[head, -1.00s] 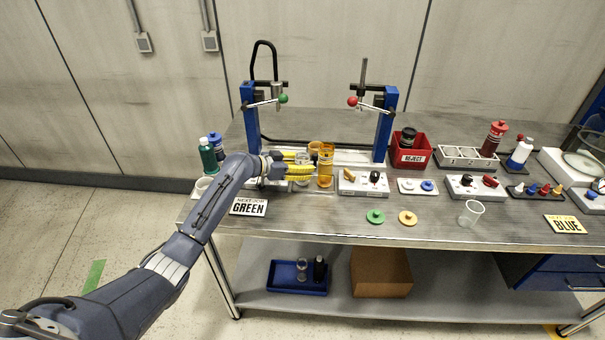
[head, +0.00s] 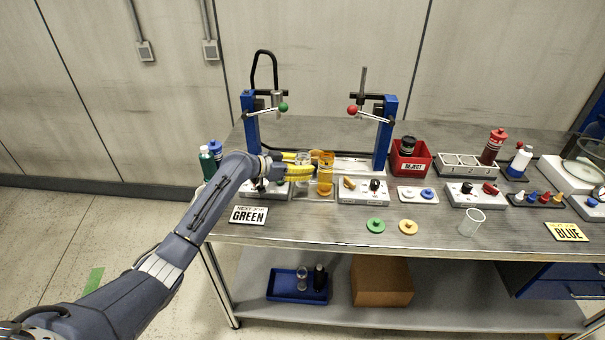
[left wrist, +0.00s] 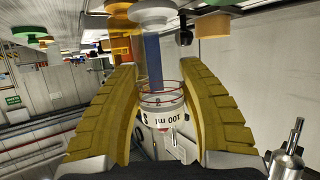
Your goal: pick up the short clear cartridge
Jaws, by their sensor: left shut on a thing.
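The short clear cartridge (left wrist: 162,105) shows in the left wrist view between my yellow fingers, with a red ring and printed "100 ml" marks. In the head view a small part of it (head: 302,158) shows at my left gripper (head: 306,168), the rest being hidden by the fingers. My left gripper, also in the left wrist view (left wrist: 165,88), is shut on this cartridge. An amber cartridge (head: 326,174) stands just right of the fingers. My right gripper is not in view.
The blue press frame (head: 382,135) stands behind. A red reject bin (head: 411,168) is farther right. The bench's front strip is mostly clear.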

